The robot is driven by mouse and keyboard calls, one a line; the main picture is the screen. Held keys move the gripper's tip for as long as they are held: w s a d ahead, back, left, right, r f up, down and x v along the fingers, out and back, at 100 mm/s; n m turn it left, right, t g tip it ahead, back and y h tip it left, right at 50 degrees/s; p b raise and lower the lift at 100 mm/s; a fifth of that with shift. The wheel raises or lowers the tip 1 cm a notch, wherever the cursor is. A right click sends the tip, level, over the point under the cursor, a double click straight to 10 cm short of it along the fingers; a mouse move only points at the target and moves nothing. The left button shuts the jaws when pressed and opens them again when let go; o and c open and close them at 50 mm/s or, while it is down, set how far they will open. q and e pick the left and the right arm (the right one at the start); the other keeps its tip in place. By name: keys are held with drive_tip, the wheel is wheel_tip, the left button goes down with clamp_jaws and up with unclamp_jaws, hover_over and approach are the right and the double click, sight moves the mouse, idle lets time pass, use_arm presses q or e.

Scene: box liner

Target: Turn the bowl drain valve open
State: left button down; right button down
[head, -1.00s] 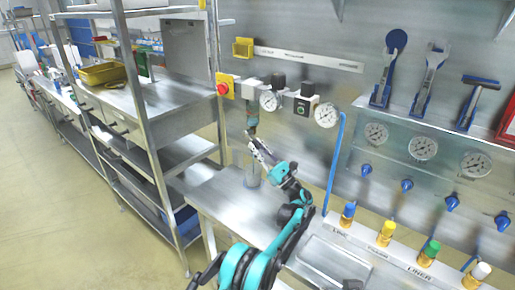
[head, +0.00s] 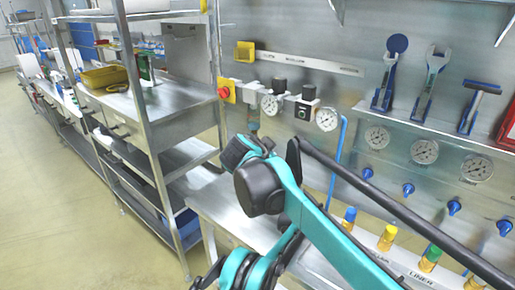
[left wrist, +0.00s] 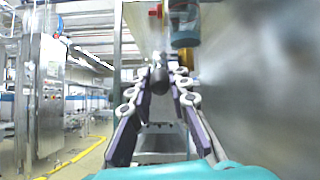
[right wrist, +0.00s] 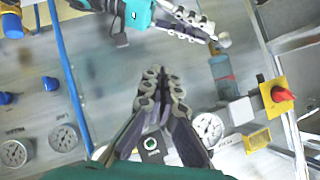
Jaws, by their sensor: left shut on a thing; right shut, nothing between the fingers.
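The clear blue bowl (right wrist: 222,72) hangs under the regulator and shows upside down in the right wrist view. Its small brownish drain valve (right wrist: 214,47) is at the bowl's end, largely covered by my left fingertips. My left gripper (right wrist: 208,30) is shut on the valve. In the left wrist view, my left fingers (left wrist: 160,82) close around a dark rounded piece, with the bowl (left wrist: 185,35) just above. My right gripper (right wrist: 160,88) is shut and empty, a little apart from the bowl.
Gauges (head: 327,119) and a red knob on a yellow plate (head: 225,91) flank the bowl on the wall panel. A blue hose (right wrist: 68,75) runs nearby. A steel shelf rack (head: 150,120) stands at left. Coloured fittings (head: 388,237) line the front right.

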drive_tip(key=w+a+r+m, duration=0.1)
drive_tip(key=w+a+r, duration=0.15)
drive_tip(key=a, duration=0.25)
drive_tip(key=w+f, duration=0.8)
drive_tip(key=w, duration=0.3)
drive_tip(key=shift+d+f+t, duration=0.3)
drive_tip(key=shift+d+t, duration=0.1)
drive_tip(key=shift+d, duration=0.05)
